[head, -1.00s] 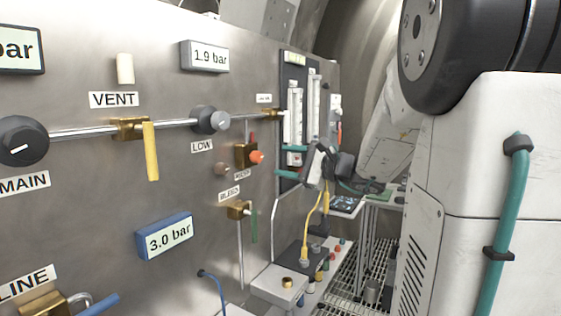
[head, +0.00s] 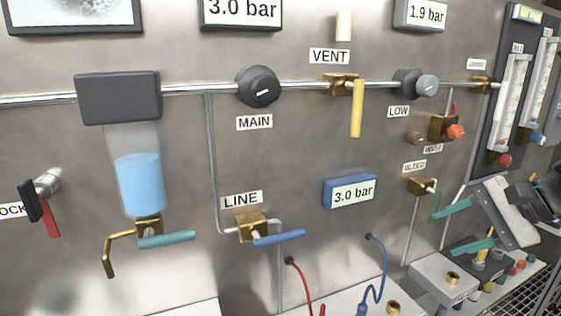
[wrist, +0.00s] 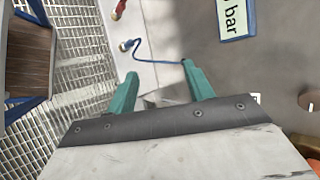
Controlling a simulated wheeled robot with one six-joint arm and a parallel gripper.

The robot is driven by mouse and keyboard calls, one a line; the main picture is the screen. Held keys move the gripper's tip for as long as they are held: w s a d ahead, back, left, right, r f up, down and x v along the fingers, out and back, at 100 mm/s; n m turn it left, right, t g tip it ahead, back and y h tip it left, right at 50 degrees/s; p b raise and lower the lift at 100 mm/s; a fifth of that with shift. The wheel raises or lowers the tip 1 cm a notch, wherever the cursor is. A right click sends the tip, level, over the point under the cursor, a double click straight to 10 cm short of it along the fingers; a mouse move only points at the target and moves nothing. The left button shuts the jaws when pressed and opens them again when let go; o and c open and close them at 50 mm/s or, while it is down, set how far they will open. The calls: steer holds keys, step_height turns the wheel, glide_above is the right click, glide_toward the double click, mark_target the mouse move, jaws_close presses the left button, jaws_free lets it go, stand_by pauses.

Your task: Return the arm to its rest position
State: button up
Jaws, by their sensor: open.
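My gripper (head: 456,228) is at the right of the head view, in front of the panel near the BLEED valve (head: 422,187). Its two teal fingers are apart and point left, with nothing between them. The pale gripper body and dark wrist run off to the right edge. In the wrist view my gripper (wrist: 162,88) shows both teal fingers spread over a white ledge, holding nothing. Whether a finger touches the BLEED handle cannot be told.
The steel panel carries a yellow VENT handle (head: 356,108), a blue LINE handle (head: 279,238) and flow meters (head: 510,105) near the gripper. A blue cable (wrist: 150,57) lies on the ledge. A grated floor (wrist: 70,90) and wooden-topped box (wrist: 27,60) show at left.

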steer(key=s+a+f+n+g+h, duration=0.1)
steer(key=s+a+n+g+h, duration=0.1)
steer(key=s+n, duration=0.4)
steer(key=s+a+f+n+g+h, duration=0.1)
steer(key=s+a+n+g+h, duration=0.1)
steer(key=s+a+n+h, duration=0.3)
steer(key=s+n, duration=0.1)
steer(key=s, duration=0.3)
steer(key=shift+s+f+h, duration=0.2)
steer(key=shift+f+h, duration=0.1)
stand_by(2.5)
